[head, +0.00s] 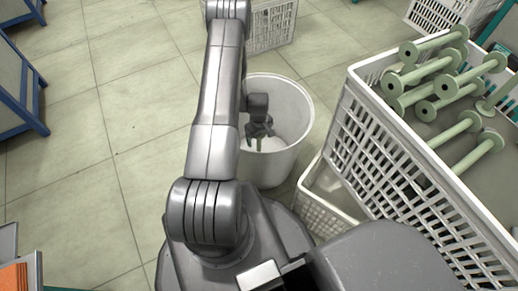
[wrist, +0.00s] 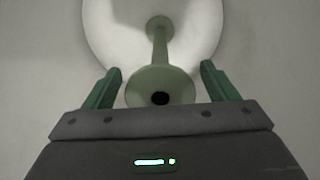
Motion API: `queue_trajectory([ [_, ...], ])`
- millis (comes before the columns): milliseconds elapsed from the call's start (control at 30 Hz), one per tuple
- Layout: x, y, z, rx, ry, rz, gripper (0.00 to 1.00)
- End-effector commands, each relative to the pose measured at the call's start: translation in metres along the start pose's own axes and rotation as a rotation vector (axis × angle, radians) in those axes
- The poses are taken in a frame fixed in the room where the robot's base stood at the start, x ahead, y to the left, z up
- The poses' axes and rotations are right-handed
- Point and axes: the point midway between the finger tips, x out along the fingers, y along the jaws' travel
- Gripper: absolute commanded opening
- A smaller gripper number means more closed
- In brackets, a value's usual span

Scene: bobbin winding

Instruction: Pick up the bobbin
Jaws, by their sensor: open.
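A pale green bobbin (wrist: 159,50) shows in the wrist view, with its near flange and dark hole close to my gripper and its shaft leading away to a smaller far flange. My gripper (wrist: 160,85) is open, its two green fingers on either side of the near flange, with small gaps visible. In the head view my gripper (head: 260,140) reaches down into a white round bin (head: 290,92). The bobbin inside the bin is hidden there by the bin wall and my arm.
A white slatted crate (head: 390,150) at the right holds several green bobbins (head: 455,85). A lower white crate (head: 322,200) stands beside the bin. Another crate (head: 270,25) is behind it. Blue-framed furniture (head: 25,95) stands at the left. The tiled floor (head: 110,120) between is clear.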

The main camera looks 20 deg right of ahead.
Motion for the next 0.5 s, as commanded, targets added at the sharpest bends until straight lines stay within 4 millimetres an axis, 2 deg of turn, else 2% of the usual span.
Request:
queue_trajectory([
  [67, 0.0095, -0.0004, 0.0002, 0.0, 0.0, 0.0, 0.8],
  [267, 0.0094, -0.0004, 0.0001, 0.0, 0.0, 0.0, 0.8],
  [367, 0.0093, -0.0004, 0.0001, 0.0, 0.0, 0.0, 0.64],
  [500, 0.0093, -0.0004, 0.0001, 0.0, 0.0, 0.0, 0.37],
])
